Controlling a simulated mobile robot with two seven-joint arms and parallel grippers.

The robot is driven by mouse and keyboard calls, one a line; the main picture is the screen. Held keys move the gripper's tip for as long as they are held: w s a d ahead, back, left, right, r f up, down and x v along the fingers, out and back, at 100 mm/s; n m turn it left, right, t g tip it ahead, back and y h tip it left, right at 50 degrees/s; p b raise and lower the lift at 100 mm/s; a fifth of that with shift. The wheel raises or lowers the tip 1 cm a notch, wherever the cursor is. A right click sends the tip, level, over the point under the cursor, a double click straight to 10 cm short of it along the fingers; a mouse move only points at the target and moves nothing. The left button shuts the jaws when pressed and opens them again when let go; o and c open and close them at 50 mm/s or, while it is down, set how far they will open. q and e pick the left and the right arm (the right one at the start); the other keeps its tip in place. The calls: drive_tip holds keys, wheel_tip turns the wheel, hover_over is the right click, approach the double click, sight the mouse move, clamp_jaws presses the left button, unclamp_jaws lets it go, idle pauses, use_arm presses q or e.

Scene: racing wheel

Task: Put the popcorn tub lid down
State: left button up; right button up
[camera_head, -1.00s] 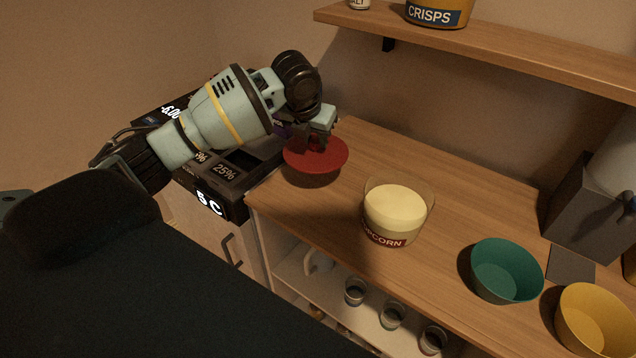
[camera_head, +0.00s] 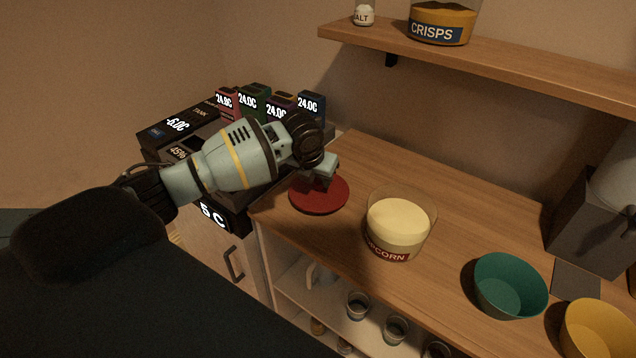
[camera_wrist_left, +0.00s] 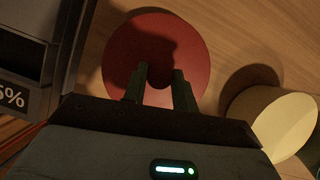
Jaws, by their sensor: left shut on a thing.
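The popcorn tub lid is a round red disc (camera_head: 318,197) at the left end of the wooden counter, left of the tub. My left gripper (camera_head: 325,184) is over the lid and shut on it. In the left wrist view the lid (camera_wrist_left: 186,50) lies under my left gripper's fingers (camera_wrist_left: 160,78), whose tips reach its dark middle. The lid looks to be at or very near the counter surface; I cannot tell if it touches. The popcorn tub (camera_head: 396,226) stands uncovered to the right, with pale contents. My right gripper is not in view.
A green bowl (camera_head: 508,287) and a yellow bowl (camera_head: 598,330) stand at the right. Dark containers with temperature displays (camera_head: 178,124) are left of the counter. A shelf (camera_head: 480,62) with a crisps jar (camera_head: 442,22) hangs above. The counter behind the tub is clear.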

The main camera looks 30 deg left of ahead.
use_arm(q)
drive_tip(key=shift+f, duration=0.85)
drive_tip(key=shift+f, duration=0.2)
drive_tip(key=o, duration=1)
drive_tip(key=shift+c, duration=0.2)
drive_tip(key=shift+r, duration=0.15)
drive_tip(key=shift+r, duration=0.25)
drive_tip(key=v, duration=1.1)
drive_tip(key=shift+s+r, duration=0.2)
drive_tip(key=shift+r, duration=0.1)
